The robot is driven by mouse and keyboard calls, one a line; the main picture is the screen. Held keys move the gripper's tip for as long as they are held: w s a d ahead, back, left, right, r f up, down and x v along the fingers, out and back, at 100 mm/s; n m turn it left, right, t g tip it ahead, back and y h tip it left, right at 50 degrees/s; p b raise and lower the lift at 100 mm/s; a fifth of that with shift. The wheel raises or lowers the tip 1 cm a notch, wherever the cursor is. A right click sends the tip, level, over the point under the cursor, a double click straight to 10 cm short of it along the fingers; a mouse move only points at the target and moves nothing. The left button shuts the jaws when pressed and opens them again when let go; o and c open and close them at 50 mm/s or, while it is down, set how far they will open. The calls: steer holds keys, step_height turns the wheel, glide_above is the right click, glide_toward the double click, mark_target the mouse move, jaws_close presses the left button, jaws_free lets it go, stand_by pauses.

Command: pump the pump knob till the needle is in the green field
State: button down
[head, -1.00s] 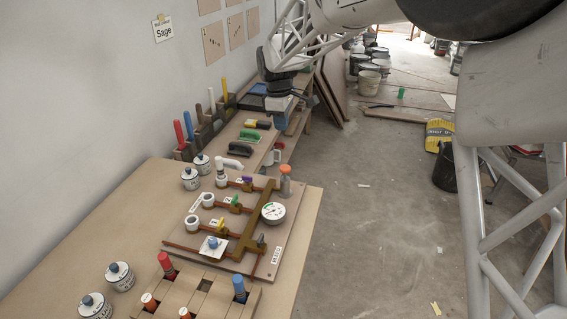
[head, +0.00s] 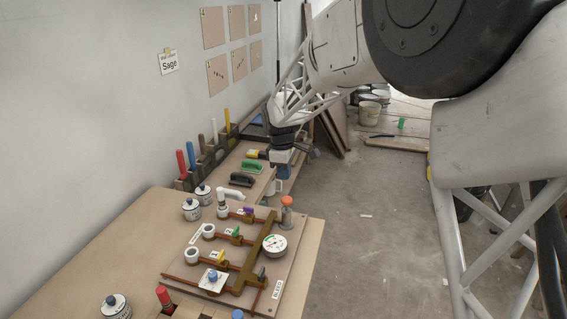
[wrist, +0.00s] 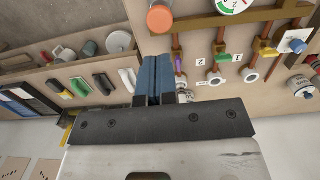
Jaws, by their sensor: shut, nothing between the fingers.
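The pump knob (head: 287,201) is an orange cap on a post at the far right corner of the pipe board (head: 262,300). It also shows in the wrist view (wrist: 159,19), just beyond my fingertips and apart from them. The round white gauge (head: 274,244) sits on the board near the knob, and it is cut off at the top of the wrist view (wrist: 236,4). It has a green field, but its needle is too small to read. My gripper (wrist: 153,60) has its blue fingers shut and empty. In the head view my gripper (head: 284,160) is above and behind the knob.
Brown pipes with purple, green and yellow valve handles (head: 221,256) cover the board. Open floor (head: 365,250) is at the right.

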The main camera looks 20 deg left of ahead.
mark_target(285, 199)
steer(key=f, duration=0.8)
steer(key=shift+d, duration=0.25)
steer(key=shift+f, duration=1.55)
steer(key=shift+r, duration=0.1)
step_height(285, 199, up, 14)
steer(key=shift+a, duration=0.4)
steer(key=shift+r, duration=0.1)
stand_by(0.4)
